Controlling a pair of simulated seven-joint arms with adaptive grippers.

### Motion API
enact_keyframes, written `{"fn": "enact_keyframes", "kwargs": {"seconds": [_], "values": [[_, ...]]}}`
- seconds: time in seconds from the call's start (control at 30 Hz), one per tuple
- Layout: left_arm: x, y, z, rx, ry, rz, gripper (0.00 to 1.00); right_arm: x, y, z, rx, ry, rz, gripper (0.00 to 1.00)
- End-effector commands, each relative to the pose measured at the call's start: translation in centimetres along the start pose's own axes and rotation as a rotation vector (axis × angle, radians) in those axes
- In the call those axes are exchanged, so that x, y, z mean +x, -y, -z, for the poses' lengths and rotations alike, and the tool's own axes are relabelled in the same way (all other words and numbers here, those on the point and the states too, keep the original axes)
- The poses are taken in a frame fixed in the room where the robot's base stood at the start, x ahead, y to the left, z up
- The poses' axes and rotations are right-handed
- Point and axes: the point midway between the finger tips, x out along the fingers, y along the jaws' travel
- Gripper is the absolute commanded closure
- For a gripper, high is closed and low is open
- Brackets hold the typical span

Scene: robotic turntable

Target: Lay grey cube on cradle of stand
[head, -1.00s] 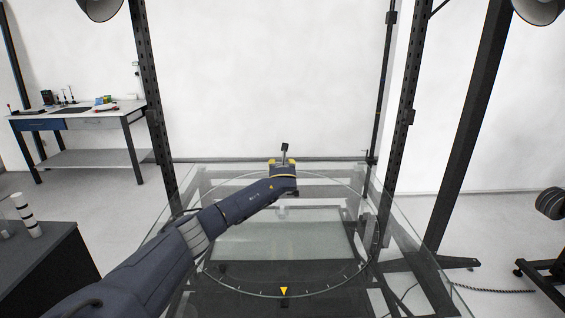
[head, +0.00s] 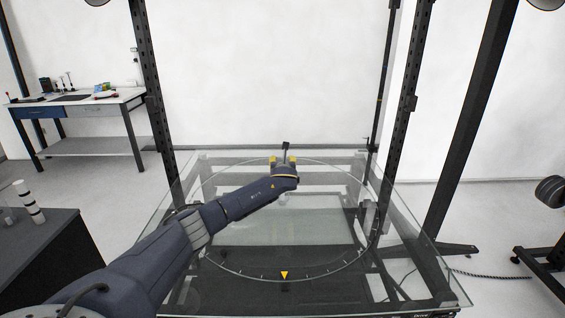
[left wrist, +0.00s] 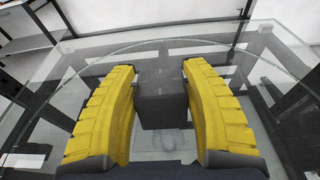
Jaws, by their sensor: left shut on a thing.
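My left gripper (head: 283,160) reaches out from the left over the far part of the round glass turntable (head: 232,262). Its two yellow fingers are shut on the dark grey cube (left wrist: 161,105), which fills the gap between them in the left wrist view. In the head view I cannot make the cube out clearly. A small dark piece (head: 285,146) sticks up just above the fingers there; I cannot tell what it is. I cannot pick out the stand or its cradle in either view. My right gripper is not in view.
Black upright posts (head: 152,100) frame the glass table. A dark cabinet (head: 45,245) with a banded white cylinder (head: 29,202) stands at the left. A workbench (head: 75,106) is at the back left. The near part of the turntable is clear.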

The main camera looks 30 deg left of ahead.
Motion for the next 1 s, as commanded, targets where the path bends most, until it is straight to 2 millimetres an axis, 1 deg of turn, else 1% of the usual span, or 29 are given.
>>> {"fn": "enact_keyframes", "kwargs": {"seconds": [0.1,0.13,0.33,0.37,0.6,0.73,0.87,1.0], "values": [[0.0,0.0,-0.1,0.000,0.001,0.000,0.87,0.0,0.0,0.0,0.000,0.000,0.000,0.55],[0.0,0.0,-0.1,0.000,0.001,0.000,0.50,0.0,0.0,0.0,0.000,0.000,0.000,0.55],[0.0,0.0,-0.1,0.000,0.000,0.000,0.27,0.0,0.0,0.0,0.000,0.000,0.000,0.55],[0.0,0.0,0.0,0.000,0.000,0.000,0.26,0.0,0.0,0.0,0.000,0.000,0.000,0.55],[0.0,0.0,0.0,0.000,-0.001,0.000,0.26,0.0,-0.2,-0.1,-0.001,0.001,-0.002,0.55],[-0.5,0.0,0.0,0.000,0.000,0.001,0.26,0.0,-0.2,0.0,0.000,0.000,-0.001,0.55],[-1.5,0.0,0.1,-0.001,-0.001,0.001,0.26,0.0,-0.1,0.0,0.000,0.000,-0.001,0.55],[-3.4,0.1,0.1,0.000,0.000,0.003,0.26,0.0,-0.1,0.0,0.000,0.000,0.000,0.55]]}}
